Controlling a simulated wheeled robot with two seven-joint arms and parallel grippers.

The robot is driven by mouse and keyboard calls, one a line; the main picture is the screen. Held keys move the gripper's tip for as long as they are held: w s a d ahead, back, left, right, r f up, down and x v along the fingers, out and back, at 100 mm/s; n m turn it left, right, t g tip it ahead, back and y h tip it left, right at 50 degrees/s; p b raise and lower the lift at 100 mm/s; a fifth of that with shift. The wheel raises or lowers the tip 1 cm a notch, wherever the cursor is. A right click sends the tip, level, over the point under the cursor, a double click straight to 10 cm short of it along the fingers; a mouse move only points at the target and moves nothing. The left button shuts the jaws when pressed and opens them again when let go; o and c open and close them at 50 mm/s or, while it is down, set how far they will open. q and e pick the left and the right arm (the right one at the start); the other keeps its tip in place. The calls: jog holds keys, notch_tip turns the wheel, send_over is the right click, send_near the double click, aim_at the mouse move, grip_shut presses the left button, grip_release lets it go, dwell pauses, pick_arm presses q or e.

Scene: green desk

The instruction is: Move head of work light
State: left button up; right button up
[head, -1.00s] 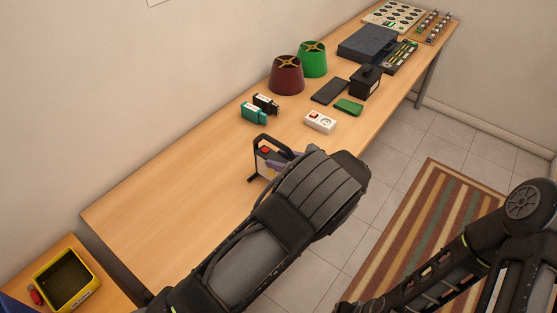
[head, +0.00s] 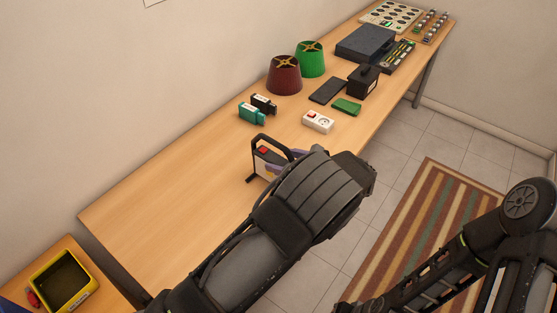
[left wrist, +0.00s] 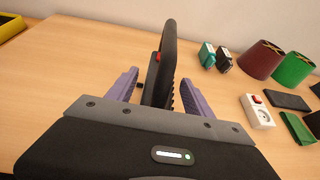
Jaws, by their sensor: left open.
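The work light (head: 264,165), with a black frame and a red button, stands on the desk (head: 185,185) near its front edge. My left arm and gripper hide part of it in the head view. In the left wrist view the work light (left wrist: 161,72) stands edge-on between the purple fingers of my left gripper (left wrist: 158,88).
A white socket block (head: 318,122), teal bottle-like item (head: 251,113), dark red shade (head: 284,76) and green shade (head: 311,60) stand farther along the desk. A yellow bin (head: 66,281) is at lower left. The near-left desk top is clear.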

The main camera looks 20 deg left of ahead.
pick_arm(q)
jog(key=b+v, duration=0.1)
jog(key=v, duration=0.5)
dwell(0.4)
